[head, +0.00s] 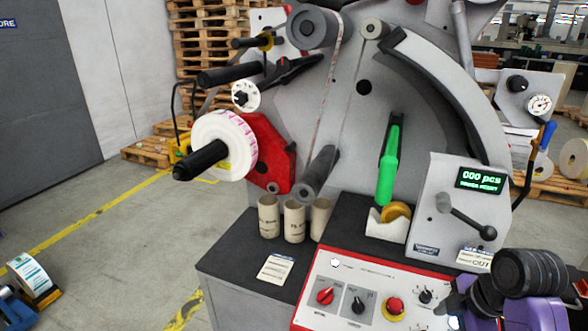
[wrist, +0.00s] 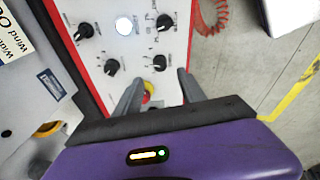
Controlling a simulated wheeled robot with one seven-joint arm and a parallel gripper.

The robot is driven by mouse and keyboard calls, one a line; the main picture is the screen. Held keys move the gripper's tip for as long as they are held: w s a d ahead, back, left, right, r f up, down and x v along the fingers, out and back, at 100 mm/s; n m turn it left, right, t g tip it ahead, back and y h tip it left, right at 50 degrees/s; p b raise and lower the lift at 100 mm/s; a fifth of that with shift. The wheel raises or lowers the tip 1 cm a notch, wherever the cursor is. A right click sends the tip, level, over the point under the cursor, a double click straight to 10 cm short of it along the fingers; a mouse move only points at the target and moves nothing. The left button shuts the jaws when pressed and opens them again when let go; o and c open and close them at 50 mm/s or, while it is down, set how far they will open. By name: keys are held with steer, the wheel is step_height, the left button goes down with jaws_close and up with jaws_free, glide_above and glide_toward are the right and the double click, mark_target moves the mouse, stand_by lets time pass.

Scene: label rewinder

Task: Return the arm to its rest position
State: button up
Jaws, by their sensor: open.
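My gripper (wrist: 158,90) shows in the wrist view with its two grey fingers apart and nothing between them but the view of the panel behind. It is over the red-edged control panel (wrist: 160,65), near a red and yellow button (wrist: 150,90); I cannot tell the exact gap. In the head view, part of my purple and black arm shows at the lower right, beside the control panel (head: 330,270). The fingers are not clearly seen there.
The label rewinder carries a white roll (head: 222,143) on a black spindle. Cardboard cores (head: 268,216), a green-handled tool (head: 388,165) and a counter box (head: 450,210) with a lever stand close by. Open floor (head: 120,250) lies at left. A red coiled cord (wrist: 212,18) hangs beside the panel.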

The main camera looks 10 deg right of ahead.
steer(key=w+r+m+t+h, duration=0.3)
steer(key=w+r+m+t, duration=0.4)
steer(key=w+m+t, duration=0.2)
steer(key=s+a+m, duration=0.1)
steer(key=s+a, duration=0.5)
steer(key=s, duration=0.6)
steer(key=s+a+f+m+t+y, duration=0.1)
steer(key=s+a+m, duration=0.1)
steer(key=s+a, duration=0.5)
steer(key=s+a+f+m+t+y, duration=0.1)
steer(key=s+a, duration=0.6)
steer(key=s, duration=1.2)
steer(key=shift+s+f, duration=0.15)
steer(key=shift+f, duration=0.1)
